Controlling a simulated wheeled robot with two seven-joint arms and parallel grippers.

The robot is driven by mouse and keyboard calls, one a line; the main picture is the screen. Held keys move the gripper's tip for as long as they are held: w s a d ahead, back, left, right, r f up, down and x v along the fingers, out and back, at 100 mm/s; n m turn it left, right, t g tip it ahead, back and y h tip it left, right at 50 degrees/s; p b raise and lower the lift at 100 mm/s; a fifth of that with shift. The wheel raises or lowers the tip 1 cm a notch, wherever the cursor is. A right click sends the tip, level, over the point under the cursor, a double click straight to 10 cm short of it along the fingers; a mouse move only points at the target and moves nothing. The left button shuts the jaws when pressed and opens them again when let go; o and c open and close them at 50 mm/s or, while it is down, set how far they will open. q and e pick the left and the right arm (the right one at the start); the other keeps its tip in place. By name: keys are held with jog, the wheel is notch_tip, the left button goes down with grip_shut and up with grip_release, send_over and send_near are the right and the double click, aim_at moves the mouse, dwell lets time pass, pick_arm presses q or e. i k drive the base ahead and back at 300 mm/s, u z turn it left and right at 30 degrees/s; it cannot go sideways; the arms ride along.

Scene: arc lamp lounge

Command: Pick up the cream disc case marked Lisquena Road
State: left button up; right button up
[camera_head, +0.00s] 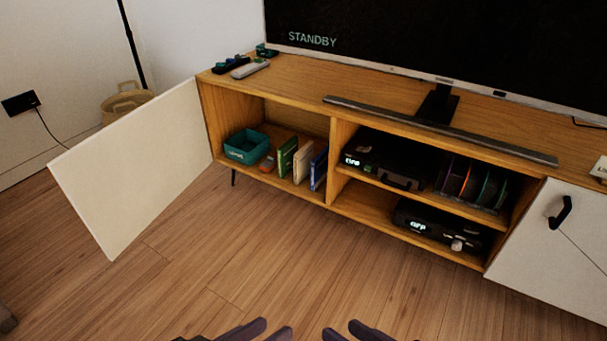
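A cream disc case (302,160) stands upright in the open left compartment of the TV cabinet, between a green case (287,156) and a blue case (319,167). Its marking is too small to read. A pale item with dark lettering (601,168) on the cabinet top is cut off by the right edge; its lettering begins with an L and I cannot read the rest. My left gripper (272,328) and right gripper (341,330) show only their fingertips at the bottom edge, far from the cabinet. Both have a gap between the fingers and nothing visible in them.
The cabinet's left door (140,165) stands wide open. A teal bin (246,146) sits in the left compartment. The middle shelves hold a black player (380,158), a disc rack (470,186) and another device (440,226). The right door (560,245) is closed. The wood floor (290,265) ahead is clear.

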aim_at(302, 159)
jog(key=k, duration=0.9)
jog(key=u, duration=1.15)
jog(key=i, duration=2.4)
jog(key=z, duration=1.5)
jog(key=i, duration=0.25)
jog(key=z, duration=0.1)
